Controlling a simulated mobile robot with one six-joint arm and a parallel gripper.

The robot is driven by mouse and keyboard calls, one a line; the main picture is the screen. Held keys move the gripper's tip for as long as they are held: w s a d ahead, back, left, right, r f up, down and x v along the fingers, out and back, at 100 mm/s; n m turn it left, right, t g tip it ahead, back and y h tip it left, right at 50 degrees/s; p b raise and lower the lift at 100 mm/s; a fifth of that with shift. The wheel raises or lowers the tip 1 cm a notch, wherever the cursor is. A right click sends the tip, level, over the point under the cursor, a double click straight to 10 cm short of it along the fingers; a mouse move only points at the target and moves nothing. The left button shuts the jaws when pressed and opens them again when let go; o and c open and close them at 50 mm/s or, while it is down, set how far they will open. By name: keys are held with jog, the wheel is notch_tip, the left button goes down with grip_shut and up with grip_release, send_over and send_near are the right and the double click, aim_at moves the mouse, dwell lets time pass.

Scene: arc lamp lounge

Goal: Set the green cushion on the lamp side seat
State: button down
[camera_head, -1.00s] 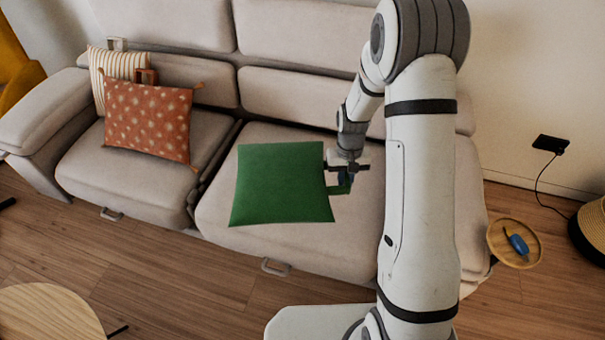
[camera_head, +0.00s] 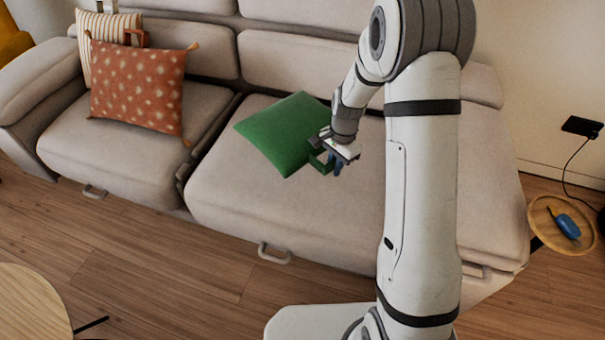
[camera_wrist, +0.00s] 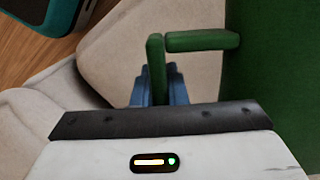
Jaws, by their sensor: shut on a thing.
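The green cushion (camera_head: 282,132) is over the right part of the sofa, turned so one corner points down toward the front. It also fills the right edge of the wrist view (camera_wrist: 285,75). My gripper (camera_head: 334,165) is shut on the green loop handle at the cushion's side. In the wrist view the handle (camera_wrist: 203,41) runs between my blue fingers (camera_wrist: 158,88). The right sofa seat (camera_head: 285,205) is wide and bare around the cushion. Whether the cushion touches the seat or hangs just above it, I cannot tell.
An orange dotted cushion (camera_head: 138,95) and a striped cushion (camera_head: 103,50) lean on the left seat. A round side table (camera_head: 545,235) with a blue object (camera_head: 565,224) stands at the right. A wooden round table (camera_head: 30,310) is at lower left.

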notch_tip(320, 180, down, 4)
jog(key=a+m+b, duration=0.1)
jog(key=m+b, duration=0.2)
jog(key=b, duration=0.3)
send_near(325, 201)
jog(key=f, duration=0.5)
jog(key=shift+s+a+f, duration=0.15)
jog(key=shift+s+f, duration=0.05)
jog(key=shift+s, duration=0.1)
jog(key=shift+f, duration=0.15)
jog(key=c, duration=1.5)
grip_release()
jog(key=shift+o, duration=0.2)
